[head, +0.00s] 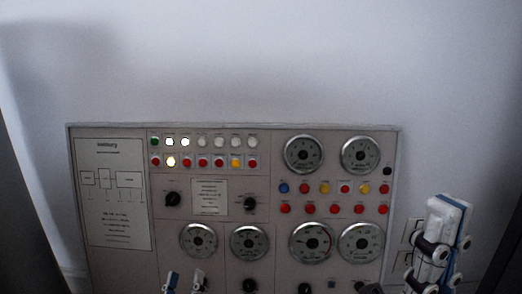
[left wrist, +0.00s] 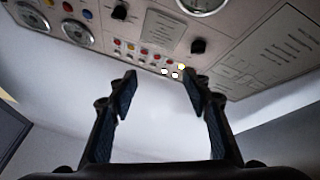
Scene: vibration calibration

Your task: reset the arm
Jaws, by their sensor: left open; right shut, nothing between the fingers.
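A grey control panel (head: 170,225) stands against the wall in the head view, with gauges, knobs, lamps and coloured buttons. My left gripper (head: 184,279) shows only its fingertips at the bottom edge, in front of the panel's lower part. In the left wrist view the same gripper (left wrist: 161,88) is open, its two dark fingers apart with nothing between them. The panel (left wrist: 240,75) fills the top of that view. My right gripper (head: 449,208) is raised at the lower right, beside the panel's right edge, shut and empty.
Several round gauges (head: 303,154) sit on the panel. Two black knobs (head: 172,199) flank a small label. One yellow lamp (head: 171,161) and two white ones glow at the upper left. Behind my right gripper are wall sockets (head: 411,231). The wall above is bare.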

